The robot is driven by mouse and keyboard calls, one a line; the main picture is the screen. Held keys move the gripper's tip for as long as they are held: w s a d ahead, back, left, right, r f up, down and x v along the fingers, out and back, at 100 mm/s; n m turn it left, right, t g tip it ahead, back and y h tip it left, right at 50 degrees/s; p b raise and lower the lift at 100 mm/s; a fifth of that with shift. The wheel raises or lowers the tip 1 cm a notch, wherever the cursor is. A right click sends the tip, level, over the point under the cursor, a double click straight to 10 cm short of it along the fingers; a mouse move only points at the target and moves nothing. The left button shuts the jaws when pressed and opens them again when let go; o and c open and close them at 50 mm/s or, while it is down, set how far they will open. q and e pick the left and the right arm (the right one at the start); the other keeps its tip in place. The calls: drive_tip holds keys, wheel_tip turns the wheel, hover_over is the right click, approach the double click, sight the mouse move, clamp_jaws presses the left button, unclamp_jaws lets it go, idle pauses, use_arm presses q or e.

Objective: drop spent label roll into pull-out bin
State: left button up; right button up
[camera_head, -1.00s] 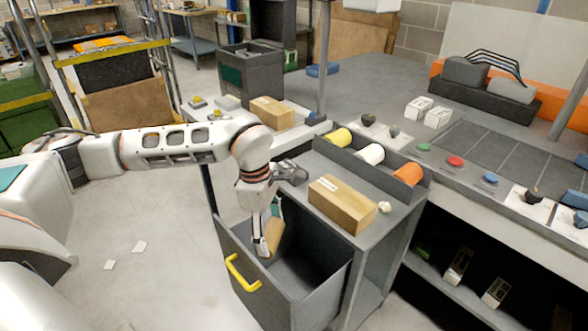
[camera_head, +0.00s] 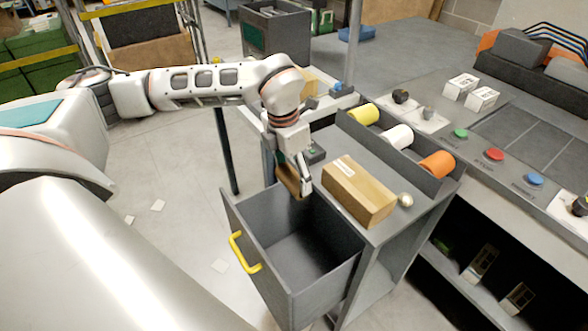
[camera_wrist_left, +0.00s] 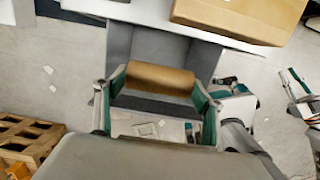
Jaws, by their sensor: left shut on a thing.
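My left gripper (camera_head: 297,186) is shut on a brown cardboard label roll (camera_head: 286,180). In the left wrist view the roll (camera_wrist_left: 160,78) lies crosswise between the two green-lined fingers. The dark grey pull-out bin (camera_head: 283,287) stands open from the cabinet, with a yellow handle (camera_head: 240,252) on its front. In the head view the gripper and roll appear over the bin's far left part, around rim height or above; the exact gap is unclear. The visible bin floor looks empty.
A cardboard box (camera_head: 358,190) and a small pale knob-like ball (camera_head: 405,200) sit on the cabinet top beside the bin. Yellow, white and orange rolls (camera_head: 437,164) lie in a rack behind. The workbench with coloured buttons (camera_head: 494,154) is at right. Floor left of the bin is mostly clear.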

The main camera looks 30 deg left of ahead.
sight(293, 182)
use_arm(q)
wheel_tip(293, 182, down, 4)
drive_tip(key=shift+r+b, duration=0.25)
drive_tip(key=shift+b, duration=0.7)
drive_tip(key=shift+f, duration=0.15)
drive_tip(key=o, duration=1.1)
use_arm(e)
wheel_tip(293, 182, down, 2)
drive_tip(key=shift+w+d+f, duration=0.1)
drive_tip(key=shift+d+f, duration=0.05)
drive_tip(key=shift+f, duration=0.05)
use_arm(q)
drive_tip(key=r, duration=0.4)
drive_tip(key=s+r, duration=0.1)
drive_tip(key=r, duration=0.7)
drive_tip(key=shift+s+a, duration=0.15)
drive_tip(key=shift+a, duration=0.15)
use_arm(e)
drive_tip(key=shift+f, duration=0.1)
